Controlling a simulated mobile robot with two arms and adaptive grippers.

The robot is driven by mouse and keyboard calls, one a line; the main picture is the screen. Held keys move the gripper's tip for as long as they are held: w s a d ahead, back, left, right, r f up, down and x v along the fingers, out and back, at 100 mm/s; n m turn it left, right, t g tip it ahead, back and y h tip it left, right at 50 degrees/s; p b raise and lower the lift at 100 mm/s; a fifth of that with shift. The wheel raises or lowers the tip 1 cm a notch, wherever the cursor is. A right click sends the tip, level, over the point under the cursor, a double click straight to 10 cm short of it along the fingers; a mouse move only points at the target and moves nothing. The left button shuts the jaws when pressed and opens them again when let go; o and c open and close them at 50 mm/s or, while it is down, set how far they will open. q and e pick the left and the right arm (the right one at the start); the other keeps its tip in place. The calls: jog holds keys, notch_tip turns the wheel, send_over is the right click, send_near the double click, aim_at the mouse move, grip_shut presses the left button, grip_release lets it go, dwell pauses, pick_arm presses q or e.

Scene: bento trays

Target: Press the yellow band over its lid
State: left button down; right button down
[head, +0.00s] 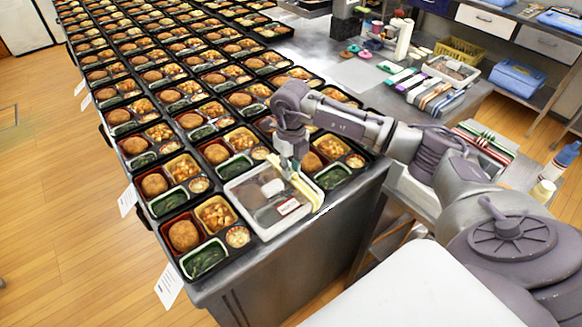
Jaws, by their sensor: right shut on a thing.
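A bento tray with a pale, see-through lid (248,194) sits at the front right corner of the counter. The pale yellow band (308,190) runs along the right side of this lid, from its far edge toward its near right corner. My right gripper (290,168) points down at the band's far part and is shut on it. The fingertips are small and partly hidden, and I cannot tell how closely the band lies against the lid there. My left gripper is not in view.
Rows of open, filled bento trays (183,236) cover the counter closely on the left and behind. A side table on the right holds stacked strips (440,97), bottles and a yellow basket (459,50). The counter's front edge (290,262) is close to the lidded tray.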

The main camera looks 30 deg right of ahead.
jog(key=shift+f, duration=0.1)
dwell(0.3)
jog(key=c, duration=1)
grip_release()
jog(key=o, duration=0.6)
jog(key=shift+r+p, duration=2.45)
jog(key=shift+r, duration=1.6)
